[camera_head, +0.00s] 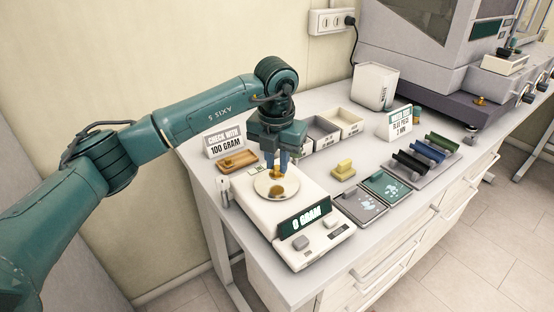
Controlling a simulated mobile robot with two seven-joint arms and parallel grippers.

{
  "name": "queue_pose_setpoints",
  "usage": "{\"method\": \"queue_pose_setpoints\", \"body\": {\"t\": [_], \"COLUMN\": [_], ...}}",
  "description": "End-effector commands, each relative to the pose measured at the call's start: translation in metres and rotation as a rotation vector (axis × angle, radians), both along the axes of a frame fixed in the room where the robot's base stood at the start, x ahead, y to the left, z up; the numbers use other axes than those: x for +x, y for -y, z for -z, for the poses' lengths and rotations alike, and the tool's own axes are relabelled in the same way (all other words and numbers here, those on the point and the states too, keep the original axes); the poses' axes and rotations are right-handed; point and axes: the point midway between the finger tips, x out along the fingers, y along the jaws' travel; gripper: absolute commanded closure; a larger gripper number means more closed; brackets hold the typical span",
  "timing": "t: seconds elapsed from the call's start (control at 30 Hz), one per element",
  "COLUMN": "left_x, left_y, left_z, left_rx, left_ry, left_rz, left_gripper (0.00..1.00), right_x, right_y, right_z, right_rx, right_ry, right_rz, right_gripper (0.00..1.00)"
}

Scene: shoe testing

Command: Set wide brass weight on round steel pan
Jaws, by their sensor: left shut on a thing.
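The round steel pan (262,187) sits on top of the white scale (262,212), whose dark display (304,219) reads "0 GRAM". My left gripper (279,168) points straight down over the pan. It is shut on a brass weight (277,175), of which only the lower part shows below the fingers. A brass-coloured reflection shows in the pan under it. I cannot tell whether the weight touches the pan or hangs just above it. My right gripper is not in view.
A sign (224,143) reading "CHECK WITH 100 GRAM" stands behind a wooden tray (238,160) left of the scale. Right of the scale are a yellow block (343,169), dark mats (387,186) and a rack of coloured pieces (427,155). Open bins (348,122) stand behind.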

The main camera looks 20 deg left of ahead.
Motion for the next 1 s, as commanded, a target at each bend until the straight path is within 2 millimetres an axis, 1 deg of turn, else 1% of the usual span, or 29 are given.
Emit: {"method": "queue_pose_setpoints", "body": {"t": [0.43, 0.93, 0.97, 1.0], "left_x": [0.000, 0.000, 0.000, 0.000], "left_y": [0.000, 0.000, 0.000, 0.000], "left_z": [0.009, 0.022, 0.022, 0.021], "left_rx": [0.000, 0.000, 0.000, 0.000], "left_ry": [0.000, 0.000, 0.000, 0.000], "left_rz": [0.000, 0.000, 0.000, 0.000], "left_gripper": [1.00, 1.00, 0.80, 0.77], "right_x": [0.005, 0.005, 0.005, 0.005], "right_y": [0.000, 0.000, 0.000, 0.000], "right_z": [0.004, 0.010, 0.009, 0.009], "right_rx": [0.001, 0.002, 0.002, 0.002], "right_ry": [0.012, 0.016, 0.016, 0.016], "right_rz": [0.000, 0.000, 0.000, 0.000], "right_gripper": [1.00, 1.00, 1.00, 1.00]}}
